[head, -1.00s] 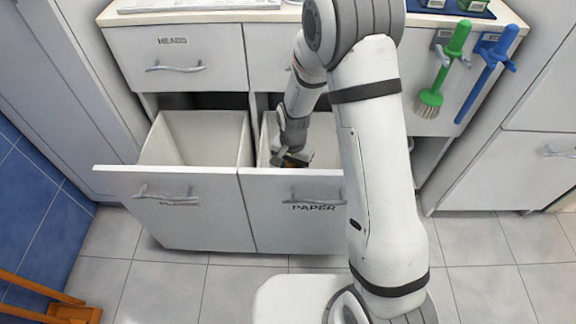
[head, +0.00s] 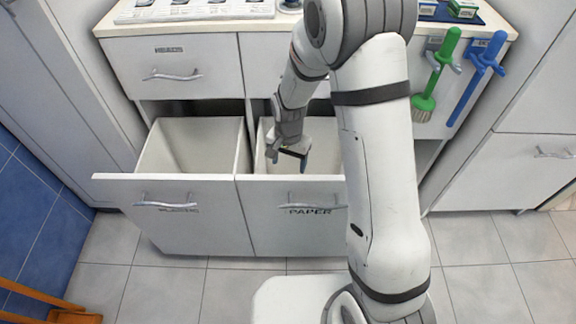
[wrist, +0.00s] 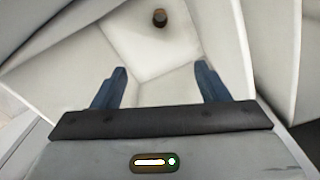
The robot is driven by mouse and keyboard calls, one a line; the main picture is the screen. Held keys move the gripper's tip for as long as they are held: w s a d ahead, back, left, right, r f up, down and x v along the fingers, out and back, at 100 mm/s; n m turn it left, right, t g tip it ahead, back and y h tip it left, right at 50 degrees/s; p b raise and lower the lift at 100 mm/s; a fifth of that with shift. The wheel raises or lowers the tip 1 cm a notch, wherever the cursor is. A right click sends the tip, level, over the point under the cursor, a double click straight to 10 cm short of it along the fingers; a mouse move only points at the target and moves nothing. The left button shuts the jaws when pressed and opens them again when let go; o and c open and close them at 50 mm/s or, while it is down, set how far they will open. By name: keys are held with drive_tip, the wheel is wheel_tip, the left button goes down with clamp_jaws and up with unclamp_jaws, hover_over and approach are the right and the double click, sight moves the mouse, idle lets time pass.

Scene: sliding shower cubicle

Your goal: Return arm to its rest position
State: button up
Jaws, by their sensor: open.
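My gripper (head: 289,163) is over the open paper bin (head: 325,160), at the height of its opening. In the wrist view its two blue fingers (wrist: 158,88) are spread wide apart with nothing between them. Below them is the white inside of the bin (wrist: 125,45). A small brown round object (wrist: 160,18) lies inside the bin, beyond the fingertips.
The plastic bin (head: 187,178) stands open on the left. The counter (head: 213,14) and its drawers (head: 175,75) are behind. An orange wooden piece (head: 50,308) is at the lower left.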

drive_tip(key=shift+r, duration=1.2)
